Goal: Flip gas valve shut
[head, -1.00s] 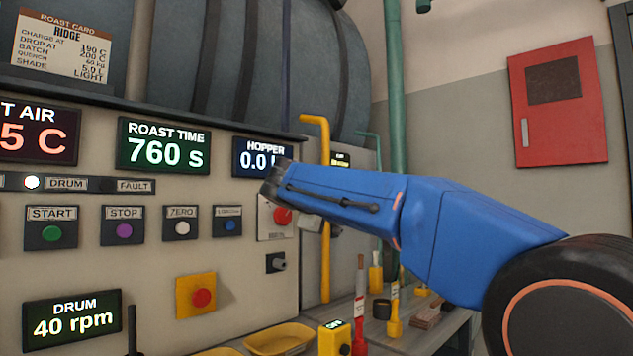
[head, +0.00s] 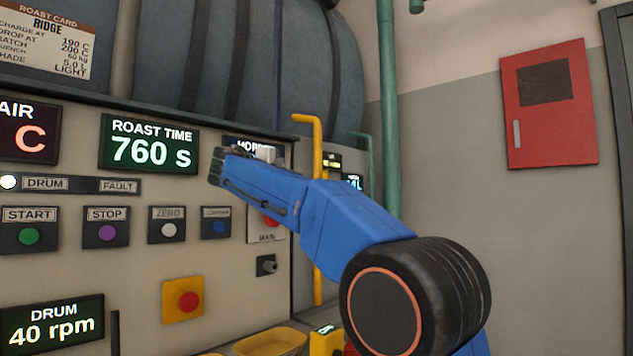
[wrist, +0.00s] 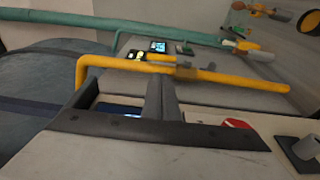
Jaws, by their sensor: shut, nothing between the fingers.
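A yellow pipe (head: 318,150) with a bent top stands just right of the control panel; my arm covers its middle in the head view. In the wrist view the yellow pipe (wrist: 110,61) runs across the picture, with a small brownish fitting (wrist: 187,70) on it that may be the gas valve; its handle position is unclear. My gripper (wrist: 160,78) is shut and empty, its dark fingers reaching toward the pipe close to this fitting. I cannot tell whether they touch. In the head view the fingertips cannot be made out.
The control panel carries a yellow-backed red button (head: 187,300), a row of buttons and a black knob (head: 266,265). A green pipe (head: 388,110) stands behind; a red cabinet (head: 548,105) hangs on the right wall.

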